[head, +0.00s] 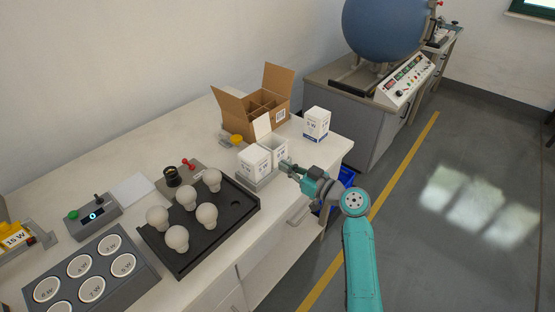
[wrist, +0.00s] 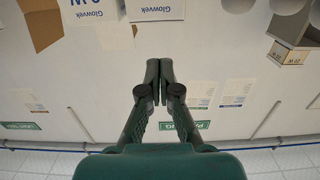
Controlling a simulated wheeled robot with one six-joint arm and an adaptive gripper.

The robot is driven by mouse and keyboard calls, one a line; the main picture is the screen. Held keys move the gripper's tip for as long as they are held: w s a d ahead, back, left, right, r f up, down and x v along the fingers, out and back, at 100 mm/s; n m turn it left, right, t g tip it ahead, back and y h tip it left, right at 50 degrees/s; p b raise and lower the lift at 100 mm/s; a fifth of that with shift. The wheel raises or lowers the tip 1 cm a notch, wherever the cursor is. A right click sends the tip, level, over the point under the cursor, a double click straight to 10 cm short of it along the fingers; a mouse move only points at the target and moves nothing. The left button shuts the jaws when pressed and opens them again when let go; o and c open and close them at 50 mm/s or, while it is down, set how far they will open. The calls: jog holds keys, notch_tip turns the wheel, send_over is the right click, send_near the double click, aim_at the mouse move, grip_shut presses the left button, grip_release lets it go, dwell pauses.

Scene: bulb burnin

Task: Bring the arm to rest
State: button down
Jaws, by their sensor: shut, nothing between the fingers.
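My gripper (head: 287,166) is at the end of my teal arm, over the right part of the white bench (head: 150,127) near its front edge. It is close to the white bulb boxes (head: 255,163). In the wrist view its fingers (wrist: 159,72) are together with nothing between them. Whether it touches the boxes in the head view I cannot tell.
A black tray (head: 190,262) with several bulbs (head: 207,215) sits left of my gripper. An open cardboard box (head: 238,120) and a white box (head: 316,124) stand behind. A blue sphere (head: 383,25) is at the back. The floor (head: 440,255) at right is clear.

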jog(key=s+d+f+m+t+h, duration=0.1)
jog(key=s+d+f+m+h, duration=0.35)
jog(key=s+f, duration=0.55)
jog(key=s+d+f+m+t+h, duration=0.1)
jog(key=s+d+f+m+h, duration=0.3)
jog(key=s+f, duration=0.6)
jog(key=s+d+f+h, duration=0.1)
jog(key=s+d, duration=0.1)
jog(key=s, duration=0.4)
jog(key=s+d+m+h, duration=0.1)
jog(key=s+d, duration=0.1)
jog(key=s, duration=0.4)
jog(key=s+d+f+h, duration=0.1)
jog(key=s+d, duration=0.2)
jog(key=s, duration=0.2)
jog(key=s+d+r+t+h, duration=0.1)
jog(key=s+r, duration=0.7)
jog(key=s, duration=0.2)
jog(key=s+d+r+t+h, duration=0.1)
jog(key=s+d+r, duration=0.1)
jog(key=s+r, duration=0.5)
jog(key=s+m, duration=0.1)
jog(key=s, duration=0.3)
jog(key=shift+s+r, duration=0.15)
jog(key=shift+r, duration=0.25)
